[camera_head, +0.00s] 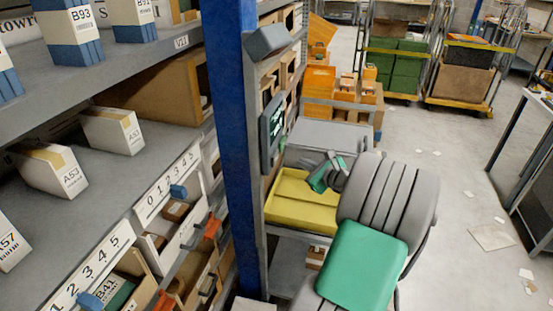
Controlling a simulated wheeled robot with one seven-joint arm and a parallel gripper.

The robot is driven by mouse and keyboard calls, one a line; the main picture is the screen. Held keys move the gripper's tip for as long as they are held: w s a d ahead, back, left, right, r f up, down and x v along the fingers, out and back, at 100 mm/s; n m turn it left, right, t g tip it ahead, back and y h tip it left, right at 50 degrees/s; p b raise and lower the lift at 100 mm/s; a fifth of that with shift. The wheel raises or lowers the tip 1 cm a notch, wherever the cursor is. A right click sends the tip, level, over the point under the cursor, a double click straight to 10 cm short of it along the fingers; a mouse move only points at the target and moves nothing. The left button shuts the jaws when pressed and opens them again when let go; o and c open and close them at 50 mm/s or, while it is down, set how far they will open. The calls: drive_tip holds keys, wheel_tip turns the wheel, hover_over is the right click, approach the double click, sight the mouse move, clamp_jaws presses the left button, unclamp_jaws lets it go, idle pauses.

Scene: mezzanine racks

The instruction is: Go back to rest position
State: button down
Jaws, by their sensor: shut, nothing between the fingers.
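My gripper (325,172) shows small in the middle of the view, with green and dark grey parts. My grey and green arm covers the lower right of the tray.
A blue post (233,140) and a dark screen (272,132) stand close left of my gripper. Shelves with boxes (112,131) and labelled bins fill the left. A grey cart top (325,135) lies behind. Open floor (455,200) is on the right.

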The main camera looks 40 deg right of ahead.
idle(0.4)
drive_tip(key=s+a+f+n+g+y, duration=0.1)
drive_tip(key=s+a+f+n+g, duration=0.2)
drive_tip(key=f+n, duration=0.4)
drive_tip(key=s+a+f+n+g+y, duration=0.1)
drive_tip(key=s+a+f+n+g, duration=0.15)
drive_tip(key=s+f+n, duration=0.4)
drive_tip(key=s+a+f+n+g+y, duration=0.1)
drive_tip(key=s+a+f+n+g, duration=0.15)
drive_tip(key=s, duration=0.35)
drive_tip(key=s+a+f+n+g+y, duration=0.1)
drive_tip(key=s+a+f+n+g, duration=0.1)
drive_tip(key=s+a+n+g, duration=0.3)
drive_tip(key=s+a+r+n+g+h, duration=0.2)
drive_tip(key=s+a+r, duration=0.2)
drive_tip(key=a+r, duration=0.15)
drive_tip(key=w+a+r+n+t, duration=0.2)
drive_tip(key=w+a+r+n, duration=0.2)
drive_tip(key=a, duration=0.5)
drive_tip(key=w+a+r+n+t, duration=0.2)
drive_tip(key=w+a+r+n, duration=0.2)
drive_tip(key=a+r, duration=0.5)
drive_tip(key=shift+w+n+t, duration=0.3)
drive_tip(key=shift+w, duration=0.5)
